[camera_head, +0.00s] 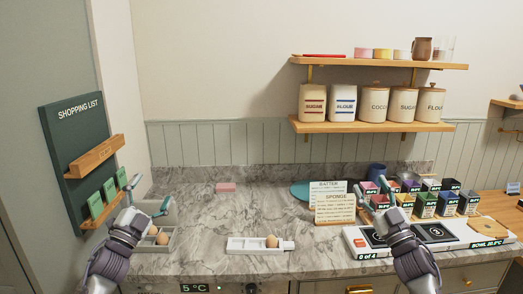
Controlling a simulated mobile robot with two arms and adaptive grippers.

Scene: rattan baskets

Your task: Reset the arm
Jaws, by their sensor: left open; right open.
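My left gripper (150,194) is open with its fingers pointing up, over the left end of the marble counter. Nothing shows between its fingers. My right gripper (375,194) is open, in front of the colored boxes at the right of the counter. It appears empty, though the clutter behind it makes this hard to tell. Both forearms come in from the bottom edge. A grey tray (171,229) with brown eggs (162,239) stands beside and partly behind my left gripper. A white tray (243,244) holding a brown egg (272,241) lies between my two arms.
Several small boxes (425,204) and a panel with black pads (434,233) crowd the right side near my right gripper. A recipe card (334,208) stands left of them. The middle counter (255,210) is mostly clear.

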